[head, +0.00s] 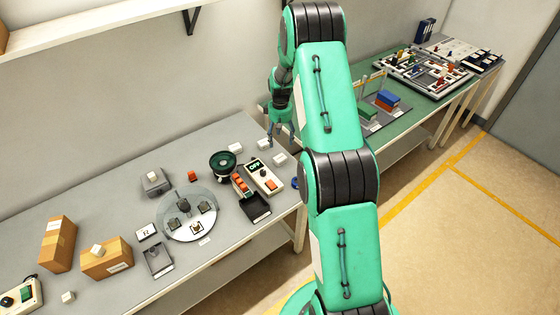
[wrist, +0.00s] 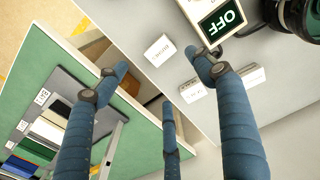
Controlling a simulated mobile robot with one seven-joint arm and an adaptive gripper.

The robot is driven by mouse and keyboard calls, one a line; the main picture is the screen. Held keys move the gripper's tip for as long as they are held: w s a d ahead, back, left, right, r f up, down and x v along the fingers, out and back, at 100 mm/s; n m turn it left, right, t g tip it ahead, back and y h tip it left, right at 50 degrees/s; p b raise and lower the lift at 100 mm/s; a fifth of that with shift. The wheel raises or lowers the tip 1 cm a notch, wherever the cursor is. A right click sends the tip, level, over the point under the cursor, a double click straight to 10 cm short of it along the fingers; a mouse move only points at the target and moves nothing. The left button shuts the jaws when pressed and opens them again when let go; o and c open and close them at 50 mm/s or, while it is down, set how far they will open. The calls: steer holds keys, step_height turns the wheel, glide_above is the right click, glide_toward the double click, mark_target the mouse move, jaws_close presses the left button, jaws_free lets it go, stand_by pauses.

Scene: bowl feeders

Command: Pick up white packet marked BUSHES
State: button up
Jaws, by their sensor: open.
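Three small white packets lie on the grey bench near my gripper in the head view: a right one (head: 279,158), a middle one (head: 264,144) and a left one (head: 235,147). In the wrist view one white packet (wrist: 159,50) lies near the bench edge, and another (wrist: 193,91) lies beside a finger. Their lettering is too small to read surely, so I cannot tell which says BUSHES. My gripper (head: 278,132) is open and empty above the bench's right end. Its spread fingers (wrist: 160,86) show in the wrist view, apart from the packets.
A control box marked OFF (head: 262,177) stands beside the packets, with a dark bowl feeder (head: 224,164) to its left. A black tray (head: 256,208) lies in front. A green-topped table (head: 425,105) stands to the right, across a gap.

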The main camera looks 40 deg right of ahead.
mark_target(280, 157)
steer(key=shift+f, duration=0.1)
steer(key=shift+f, duration=4.2)
steer(key=shift+f, duration=0.1)
steer(key=shift+f, duration=2.5)
steer(key=c, duration=1.5)
steer(key=shift+r, duration=0.15)
steer(key=shift+r, duration=4.9)
steer(key=shift+c, duration=0.3)
